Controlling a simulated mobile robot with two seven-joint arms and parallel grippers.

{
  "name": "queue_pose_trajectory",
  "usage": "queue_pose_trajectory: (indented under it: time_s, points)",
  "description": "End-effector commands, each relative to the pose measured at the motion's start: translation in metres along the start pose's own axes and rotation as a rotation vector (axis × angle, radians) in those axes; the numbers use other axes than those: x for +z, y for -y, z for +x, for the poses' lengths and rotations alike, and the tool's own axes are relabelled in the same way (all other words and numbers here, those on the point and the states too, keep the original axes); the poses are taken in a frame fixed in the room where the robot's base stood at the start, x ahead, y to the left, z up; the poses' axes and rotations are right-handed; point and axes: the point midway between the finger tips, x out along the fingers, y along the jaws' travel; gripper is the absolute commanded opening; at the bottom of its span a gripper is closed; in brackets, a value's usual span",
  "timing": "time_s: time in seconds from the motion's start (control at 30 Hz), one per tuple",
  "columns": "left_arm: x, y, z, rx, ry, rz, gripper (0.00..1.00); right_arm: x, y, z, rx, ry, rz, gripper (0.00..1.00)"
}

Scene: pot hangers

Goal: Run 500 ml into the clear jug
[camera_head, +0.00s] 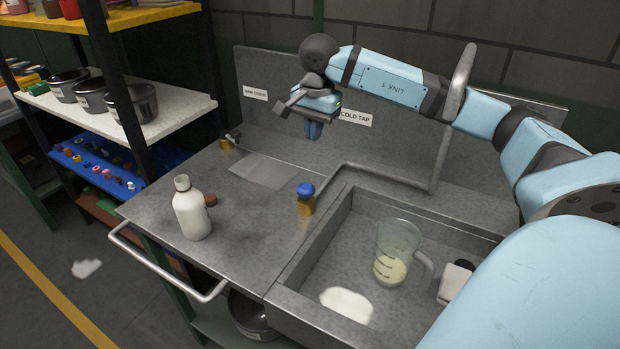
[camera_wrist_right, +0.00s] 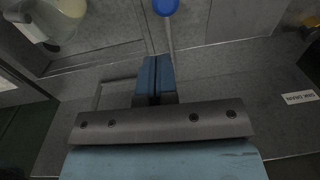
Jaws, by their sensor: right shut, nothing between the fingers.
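The clear jug (camera_head: 400,238) stands upright in the sink, its handle to the right. It holds pale cream liquid (camera_head: 390,269) in its lower part, near the dark marks. Part of the jug shows in the wrist view (camera_wrist_right: 62,22). A blue-topped brass tap knob (camera_head: 306,190) stands on the counter left of the sink; its blue top also shows in the wrist view (camera_wrist_right: 165,7). A grey pipe (camera_head: 390,179) runs from it and bends up; I see no stream. My right gripper (camera_head: 313,132) is shut and empty, pointing down above the counter, behind the knob. My left gripper is out of view.
A white bottle (camera_head: 191,212) stands on the counter beside a brown cap (camera_head: 210,199). A small brass valve (camera_head: 226,143) is at the back left. A white puddle (camera_head: 346,304) and a white block (camera_head: 452,284) are in the sink. The "COLD TAP" label (camera_head: 356,118) is on the backsplash.

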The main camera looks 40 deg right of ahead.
Motion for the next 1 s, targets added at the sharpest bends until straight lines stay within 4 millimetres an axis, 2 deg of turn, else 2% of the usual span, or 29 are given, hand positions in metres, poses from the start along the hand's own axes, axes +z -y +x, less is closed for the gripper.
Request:
queue_pose_trajectory:
  time_s: [0.3, 0.47, 0.9, 1.0]
  points:
    - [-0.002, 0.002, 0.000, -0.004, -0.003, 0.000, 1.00, 0.000, 0.000, 0.001, 0.001, 0.001, 0.000, 0.00]
    - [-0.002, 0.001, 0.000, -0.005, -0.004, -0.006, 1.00, 0.001, 0.000, 0.014, 0.002, 0.003, 0.001, 0.00]
    - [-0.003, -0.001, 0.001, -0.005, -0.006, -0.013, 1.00, 0.001, -0.001, 0.103, 0.003, 0.004, 0.002, 0.00]
    - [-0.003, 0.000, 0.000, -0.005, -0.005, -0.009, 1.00, 0.001, 0.000, 0.118, 0.002, 0.004, 0.001, 0.00]
